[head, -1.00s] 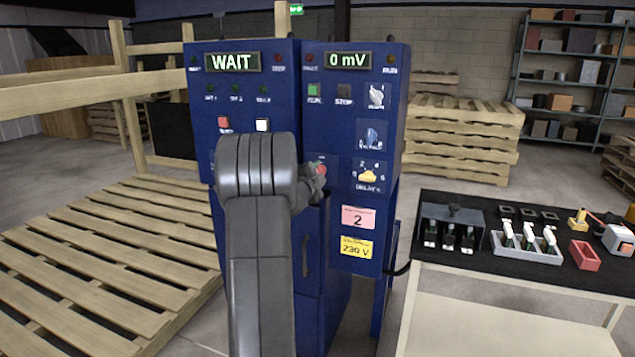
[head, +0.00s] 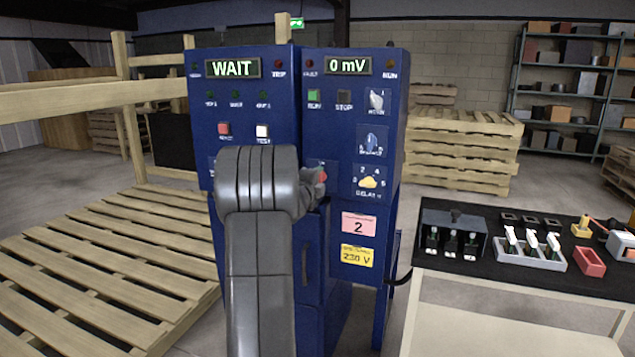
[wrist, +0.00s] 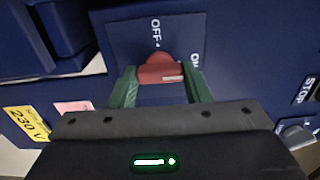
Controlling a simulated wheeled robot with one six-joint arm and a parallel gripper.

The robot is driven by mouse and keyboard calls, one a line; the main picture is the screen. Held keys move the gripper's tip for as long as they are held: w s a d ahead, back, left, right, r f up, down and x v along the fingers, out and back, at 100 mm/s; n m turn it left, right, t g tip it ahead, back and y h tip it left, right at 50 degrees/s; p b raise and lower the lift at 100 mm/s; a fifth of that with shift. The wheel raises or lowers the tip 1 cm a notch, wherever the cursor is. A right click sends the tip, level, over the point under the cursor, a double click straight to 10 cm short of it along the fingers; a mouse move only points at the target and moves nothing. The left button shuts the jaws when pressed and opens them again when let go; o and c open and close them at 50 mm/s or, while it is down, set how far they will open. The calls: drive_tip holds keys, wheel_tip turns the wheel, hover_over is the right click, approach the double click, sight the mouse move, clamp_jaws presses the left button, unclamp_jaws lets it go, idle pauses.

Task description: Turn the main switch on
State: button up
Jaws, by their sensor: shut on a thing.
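The main switch, a red rotary knob (wrist: 160,70), sits on a blue plate marked OFF and ON in the wrist view. The OFF mark is just above the knob and the ON mark is to its right. The green fingers of my gripper (wrist: 162,84) are closed on the knob's two sides. In the head view the knob (head: 322,176) shows at the end of my gripper, partly hidden by it. My arm hides part of the left cabinet. I cannot tell the knob's exact angle.
The blue cabinet (head: 391,130) shows WAIT and 0 mV on its displays. A yellow DELAY knob (head: 367,182) and other dials are right of my gripper. A wooden pallet (head: 100,260) lies on the left. A black-topped bench (head: 450,285) with parts stands on the right.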

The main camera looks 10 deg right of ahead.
drive_tip(key=shift+f, duration=0.1)
drive_tip(key=o, duration=1)
drive_tip(key=b+v, duration=0.1)
drive_tip(key=v, duration=1.2)
drive_tip(key=shift+s+a, duration=0.25)
drive_tip(key=shift+s, duration=0.1)
drive_tip(key=p+x, duration=0.1)
drive_tip(key=x, duration=1.3)
drive_tip(key=shift+s, duration=0.1)
